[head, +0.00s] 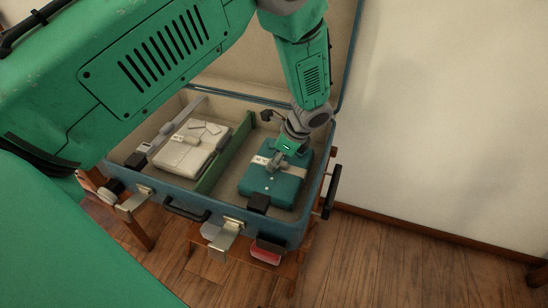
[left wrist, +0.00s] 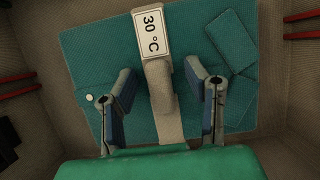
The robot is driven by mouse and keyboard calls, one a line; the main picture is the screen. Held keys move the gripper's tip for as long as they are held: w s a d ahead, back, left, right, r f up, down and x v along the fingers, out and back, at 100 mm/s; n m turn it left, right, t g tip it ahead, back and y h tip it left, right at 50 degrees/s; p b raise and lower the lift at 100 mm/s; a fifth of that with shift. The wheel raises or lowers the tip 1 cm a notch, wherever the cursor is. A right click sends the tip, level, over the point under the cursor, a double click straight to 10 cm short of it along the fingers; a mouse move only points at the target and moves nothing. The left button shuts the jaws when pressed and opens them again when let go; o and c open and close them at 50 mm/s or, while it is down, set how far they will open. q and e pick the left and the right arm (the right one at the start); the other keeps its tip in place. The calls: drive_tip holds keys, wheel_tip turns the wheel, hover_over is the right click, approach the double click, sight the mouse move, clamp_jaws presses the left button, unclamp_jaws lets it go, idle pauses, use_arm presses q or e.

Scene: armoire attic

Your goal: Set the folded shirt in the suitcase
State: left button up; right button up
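The open blue suitcase (head: 272,228) has a green divider (head: 226,155) down its middle. A teal folded shirt (head: 283,188) lies in its right compartment, with a pale band and grey grip piece across it. In the left wrist view the shirt (left wrist: 90,60) lies flat between the compartment walls, and its band carries a "30 °C" label (left wrist: 152,32). My left gripper (head: 270,160) is right over the shirt. Its fingers (left wrist: 160,75) stand apart on either side of the grey grip piece, with gaps showing. My right gripper is not in view.
A white folded shirt (head: 190,147) with a grey band lies in the left compartment. The raised lid stands behind my left arm. Metal latches (head: 224,240) and a dark handle (head: 187,211) line the front edge. A white wall (head: 440,110) is at right, above wooden floor.

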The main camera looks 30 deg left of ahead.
sight(290, 168)
use_arm(q)
drive_tip(key=shift+d+r, duration=0.15)
drive_tip(key=shift+d, duration=0.2)
drive_tip(key=shift+a+r, duration=0.3)
drive_tip(key=v, duration=0.1)
drive_tip(key=p+v, duration=0.1)
drive_tip(key=v, duration=0.1)
drive_tip(key=p+v, duration=0.1)
drive_tip(key=shift+w+a+r, duration=0.15)
drive_tip(key=shift+a+r, duration=0.15)
drive_tip(key=shift+r, duration=0.1)
drive_tip(key=p+v, duration=0.2)
drive_tip(key=v, duration=0.4)
drive_tip(key=shift+d+r, duration=0.25)
drive_tip(key=shift+d, duration=0.05)
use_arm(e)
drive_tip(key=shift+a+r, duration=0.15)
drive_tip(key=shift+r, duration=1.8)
